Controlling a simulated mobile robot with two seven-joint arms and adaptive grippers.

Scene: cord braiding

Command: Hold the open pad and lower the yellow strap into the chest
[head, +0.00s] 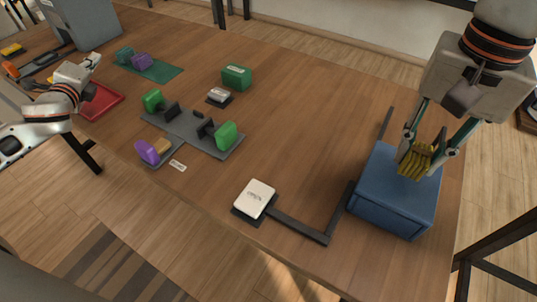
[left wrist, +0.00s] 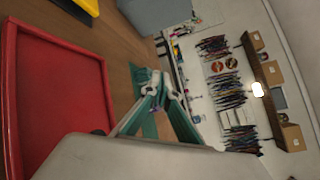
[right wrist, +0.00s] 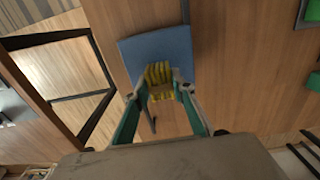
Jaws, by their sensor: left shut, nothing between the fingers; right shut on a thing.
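The blue chest (head: 392,212) stands at the table's right end; its top looks like a flat, closed blue face, and it also shows in the right wrist view (right wrist: 150,48). My right gripper (head: 428,156) is shut on the yellow strap (head: 413,165), a bundle of ridged yellow folds, over the chest top. The strap also shows between the fingers in the right wrist view (right wrist: 158,74). I cannot tell whether it touches the chest. The white open pad (head: 256,194) lies on a dark base near the front edge, its print too small to read. My left gripper (head: 93,62) is shut and empty, far from the pad.
A dark bent bar (head: 300,228) runs from the pad to the chest. A grey fixture (head: 190,130) with green and purple blocks stands mid-table. A red tray (head: 102,103) lies below my left gripper. A green box (head: 237,76) is at the back.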

